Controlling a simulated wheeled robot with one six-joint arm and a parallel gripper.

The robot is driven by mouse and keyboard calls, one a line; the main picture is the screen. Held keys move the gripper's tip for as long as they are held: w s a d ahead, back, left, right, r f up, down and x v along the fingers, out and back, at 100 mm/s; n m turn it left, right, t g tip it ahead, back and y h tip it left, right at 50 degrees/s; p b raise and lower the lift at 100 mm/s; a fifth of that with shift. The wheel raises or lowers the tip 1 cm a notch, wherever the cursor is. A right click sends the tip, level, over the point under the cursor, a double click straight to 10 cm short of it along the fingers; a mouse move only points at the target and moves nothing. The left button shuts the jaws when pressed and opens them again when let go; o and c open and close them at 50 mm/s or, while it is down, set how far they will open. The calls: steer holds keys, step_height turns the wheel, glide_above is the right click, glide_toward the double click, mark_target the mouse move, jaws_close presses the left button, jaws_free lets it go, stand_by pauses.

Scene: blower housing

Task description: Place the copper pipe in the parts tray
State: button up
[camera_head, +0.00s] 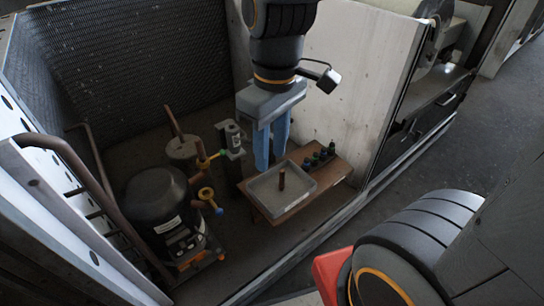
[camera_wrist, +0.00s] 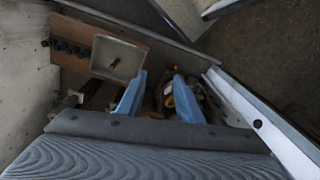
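A short copper pipe (camera_head: 282,179) stands roughly upright inside the shallow grey parts tray (camera_head: 262,205). The wrist view shows the pipe (camera_wrist: 115,63) in the tray (camera_wrist: 128,45) too, apart from the fingers. My gripper (camera_head: 271,160) points down with its two blue fingers just behind and left of the tray in the head view. In the wrist view the fingers of my gripper (camera_wrist: 159,75) are spread, with nothing held between them. The exact height of the fingertips above the tray is hard to tell.
The tray sits on a brown board (camera_head: 331,173) with several dark knobs (camera_head: 319,155). A black compressor (camera_head: 157,200) and bent copper piping (camera_head: 75,165) stand left. Yellow and blue valve fittings (camera_head: 207,194) are close by. A pale panel (camera_head: 355,80) rises at the right.

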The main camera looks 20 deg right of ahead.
steer(key=s+m, duration=0.1)
steer(key=s+r+m, duration=0.1)
steer(key=m, duration=0.1)
steer(key=s+m, duration=0.1)
steer(key=shift+s+a+r, duration=0.2)
steer(key=shift+s+a, duration=0.2)
stand_by(0.5)
steer(key=d+r+m+p, duration=0.3)
steer(key=d+r+p, duration=0.5)
steer(key=p, duration=0.8)
steer(key=shift+d+r+h, duration=0.2)
steer(key=shift+d+h, duration=0.1)
